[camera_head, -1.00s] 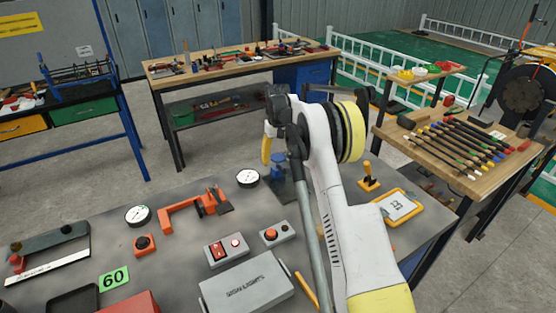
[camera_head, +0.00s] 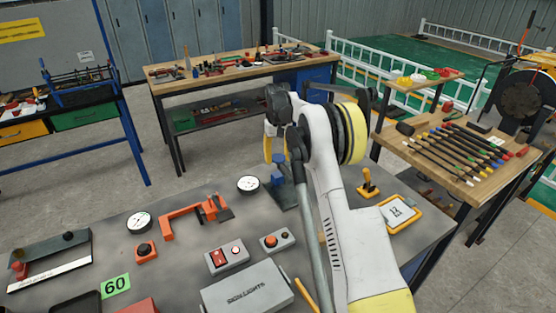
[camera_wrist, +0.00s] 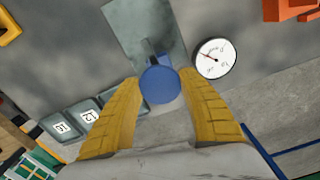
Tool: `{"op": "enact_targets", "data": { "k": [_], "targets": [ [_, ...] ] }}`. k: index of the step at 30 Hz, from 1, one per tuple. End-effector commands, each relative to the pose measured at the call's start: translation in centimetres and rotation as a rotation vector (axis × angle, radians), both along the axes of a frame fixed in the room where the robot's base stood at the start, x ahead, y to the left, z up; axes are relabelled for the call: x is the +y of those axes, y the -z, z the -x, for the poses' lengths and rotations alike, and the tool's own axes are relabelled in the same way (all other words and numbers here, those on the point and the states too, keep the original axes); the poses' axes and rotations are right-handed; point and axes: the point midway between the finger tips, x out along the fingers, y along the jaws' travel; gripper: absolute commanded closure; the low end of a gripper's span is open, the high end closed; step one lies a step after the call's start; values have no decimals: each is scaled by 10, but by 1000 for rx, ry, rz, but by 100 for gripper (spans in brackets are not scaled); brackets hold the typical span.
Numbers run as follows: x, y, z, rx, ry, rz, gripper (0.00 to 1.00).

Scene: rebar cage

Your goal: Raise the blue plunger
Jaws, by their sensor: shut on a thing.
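The blue plunger (camera_wrist: 160,84) shows as a round blue top between the two yellow fingers of my gripper (camera_wrist: 162,79) in the wrist view. The fingers are shut on it from both sides. The plunger rises from a grey base plate (camera_wrist: 128,22). In the head view the blue plunger (camera_head: 278,176) shows below my gripper (camera_head: 268,150) at the back edge of the grey table. My arm hides part of the plunger and its base there.
A round dial gauge (camera_head: 248,184) stands close left of the plunger, and it also shows in the wrist view (camera_wrist: 216,58). An orange clamp (camera_head: 195,213) and a button box (camera_head: 277,240) lie nearby. A yellow joystick (camera_head: 368,184) and a yellow-framed display (camera_head: 400,214) are on the right.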

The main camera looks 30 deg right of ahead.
Motion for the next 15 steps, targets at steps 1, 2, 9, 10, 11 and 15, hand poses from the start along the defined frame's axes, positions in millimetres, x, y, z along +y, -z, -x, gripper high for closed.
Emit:
{"op": "enact_targets", "data": {
  "k": [1,2,9,10,11,15],
  "targets": [
    [0,-1,0,-2,0,0,47],
    [0,-1,0,-2,0,0,37],
    [0,-1,0,-1,0,0,29],
    [0,-1,0,-1,0,0,29],
    [0,-1,0,-1,0,0,29],
    [0,-8,0,0,0,0,29]
  ]
}}
